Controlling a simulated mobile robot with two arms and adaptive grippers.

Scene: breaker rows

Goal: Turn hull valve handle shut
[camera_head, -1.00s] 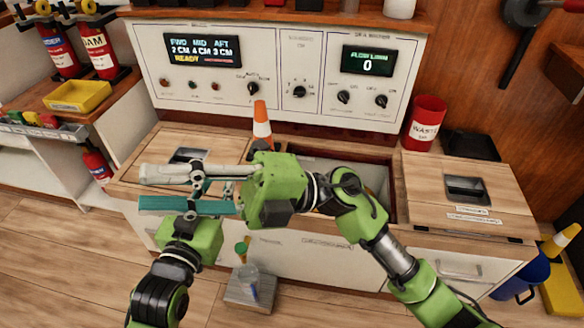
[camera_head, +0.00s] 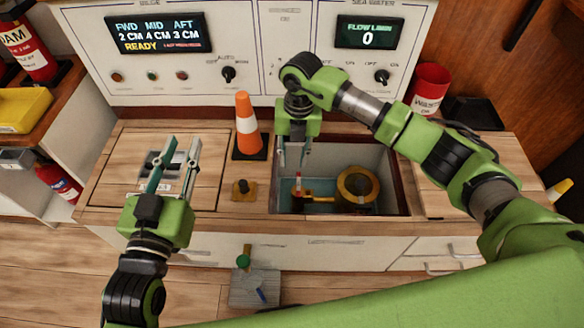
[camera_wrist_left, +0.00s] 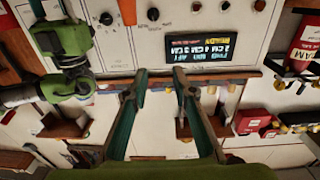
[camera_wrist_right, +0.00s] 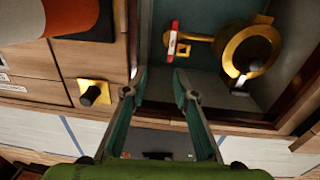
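The open well in the counter holds a brass ring-shaped fitting (camera_head: 357,188), also in the right wrist view (camera_wrist_right: 250,57). A brass arm with a red and white end (camera_wrist_right: 174,42) runs left from it; I take this as the valve handle, and its red part shows in the head view (camera_head: 299,188). My right gripper (camera_head: 292,162) points down over the left part of the well, fingers apart and empty, close to the red end; contact cannot be told. My left gripper (camera_head: 171,160) is open and empty above the closed left hatch (camera_head: 110,180).
An orange and white cone (camera_head: 247,125) and a black knob on a yellow base (camera_head: 240,188) stand just left of the well. A red waste bin (camera_head: 430,85) stands behind right. The control panel (camera_head: 270,50) rises behind the counter. The well's walls enclose the fitting.

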